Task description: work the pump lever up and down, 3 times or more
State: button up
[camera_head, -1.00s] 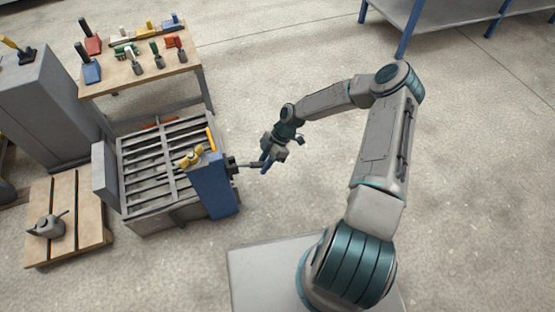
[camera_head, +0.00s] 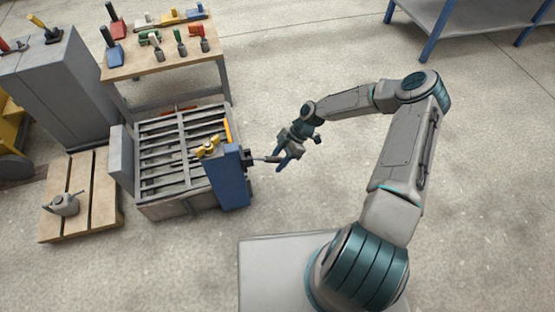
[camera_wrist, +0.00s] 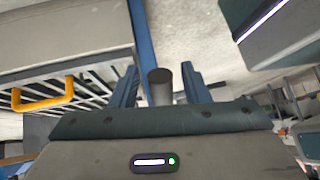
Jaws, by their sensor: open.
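The pump lever (camera_head: 265,159) is a dark bar sticking out to the right from the blue end panel (camera_head: 231,180) of the grey slatted mould (camera_head: 170,205). In the head view it looks close to level. My gripper (camera_head: 282,160) is at the lever's outer end, with its blue fingers pointing toward the mould. In the wrist view the lever's round dark end (camera_wrist: 160,86) stands between the two fingers. Gaps show on both sides of it, so the gripper is open around it and not clamped. The lever's base shows only small.
A yellow valve handle (camera_head: 207,148) and an orange handle (camera_head: 227,131) sit on the mould's top near the blue panel. A bench (camera_head: 165,65) with several tools stands behind. A pallet (camera_head: 100,200) with an oil can (camera_head: 64,205) lies left. The floor right of the mould is clear.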

jog(key=p+v, duration=0.4)
jog(key=v, duration=0.9)
jog(key=shift+w+d+r, duration=0.15)
jog(key=shift+d+r, duration=0.05)
jog(key=shift+r, duration=0.05)
jog(key=s+d+r+m+t+h+p, duration=0.1)
jog(key=s+r+m+h+p, duration=0.15)
jog(key=r+p, duration=0.7)
jog(key=s+d+r+m+h+p, duration=0.1)
jog(key=s+r+m+h+p, duration=0.2)
jog(key=r, duration=1.3)
jog(key=s+r+m+t+h+p, duration=0.1)
jog(key=s+r+m+h+p, duration=0.2)
jog(key=r, duration=0.9)
jog(key=s+r+m+t+p, duration=0.1)
jog(key=s+r+m+p, duration=0.3)
jog(key=r, duration=0.4)
jog(key=s+r+m+t+y+p, duration=0.1)
jog(key=s+r+m+p, duration=0.3)
jog(key=r, duration=0.5)
jog(key=s+r+m+t+p, duration=0.2)
jog(key=s+r+m+p, duration=0.2)
jog(key=r, duration=0.5)
jog(key=s+p, duration=0.2)
jog(key=s, duration=0.1)
jog(key=shift+s+t, duration=0.3)
